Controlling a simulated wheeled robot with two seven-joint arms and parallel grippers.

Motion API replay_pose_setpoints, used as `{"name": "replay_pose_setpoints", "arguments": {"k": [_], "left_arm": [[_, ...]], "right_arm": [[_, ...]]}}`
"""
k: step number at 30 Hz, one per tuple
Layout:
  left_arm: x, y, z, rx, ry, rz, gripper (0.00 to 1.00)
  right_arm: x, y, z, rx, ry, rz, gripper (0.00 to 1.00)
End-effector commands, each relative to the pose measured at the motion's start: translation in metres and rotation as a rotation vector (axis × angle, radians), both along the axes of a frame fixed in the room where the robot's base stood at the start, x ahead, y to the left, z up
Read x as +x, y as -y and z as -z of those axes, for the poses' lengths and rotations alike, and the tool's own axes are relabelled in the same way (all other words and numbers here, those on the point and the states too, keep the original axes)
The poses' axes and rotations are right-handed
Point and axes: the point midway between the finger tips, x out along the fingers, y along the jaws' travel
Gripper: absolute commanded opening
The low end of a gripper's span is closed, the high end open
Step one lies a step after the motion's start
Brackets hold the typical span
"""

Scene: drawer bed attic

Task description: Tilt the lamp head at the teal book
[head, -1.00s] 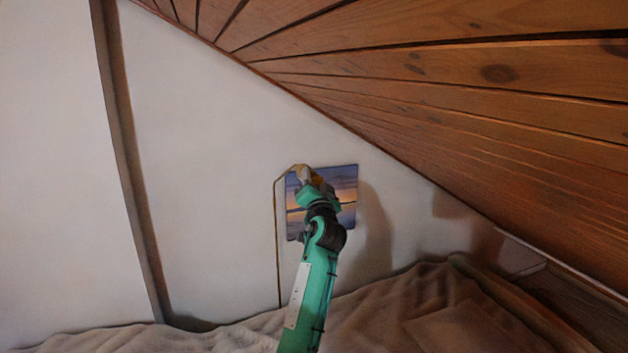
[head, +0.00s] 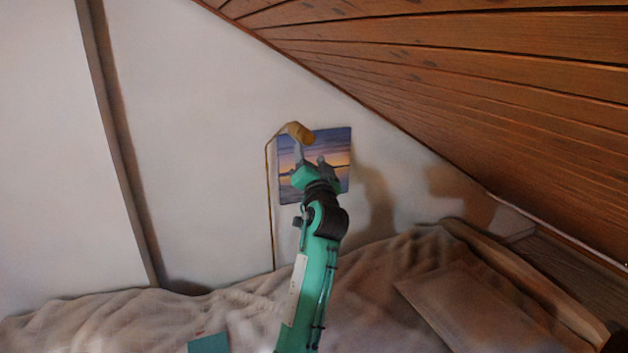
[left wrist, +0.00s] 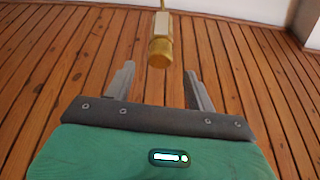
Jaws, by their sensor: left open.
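The lamp is a thin brass pole with a bent neck and a small brass head (head: 300,132), in front of the wall. In the left wrist view the lamp head (left wrist: 160,52) hangs beyond my fingertips, between their lines, apart from both. My left gripper (head: 312,158) is open and empty, just below the lamp head in the head view; its spread fingers also show in the left wrist view (left wrist: 158,85). The teal book (head: 209,343) lies on the bed at the bottom edge, partly cut off. My right gripper is not in view.
A sunset picture (head: 338,160) hangs on the white wall behind my gripper. A rumpled bed cover (head: 130,318) fills the bottom, with a pillow (head: 455,300) at right. The sloping wooden ceiling (head: 480,90) comes down at right.

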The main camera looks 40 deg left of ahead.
Motion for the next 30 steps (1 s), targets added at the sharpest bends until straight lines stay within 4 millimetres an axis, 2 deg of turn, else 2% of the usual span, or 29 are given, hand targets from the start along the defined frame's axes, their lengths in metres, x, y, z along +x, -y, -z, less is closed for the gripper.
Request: {"name": "replay_pose_setpoints", "arguments": {"k": [1,3,9,30], "left_arm": [[-0.007,0.009,0.008,-0.002,0.001,0.001,0.56],[-0.015,0.019,0.012,-0.002,0.001,0.001,0.56],[-0.029,0.036,0.017,-0.001,-0.001,0.000,0.56],[-0.033,0.039,0.017,0.001,-0.001,0.000,0.56]], "right_arm": [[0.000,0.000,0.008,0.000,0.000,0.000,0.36],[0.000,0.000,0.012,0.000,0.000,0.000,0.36],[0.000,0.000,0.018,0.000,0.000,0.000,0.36],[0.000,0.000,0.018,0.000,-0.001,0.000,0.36]]}}
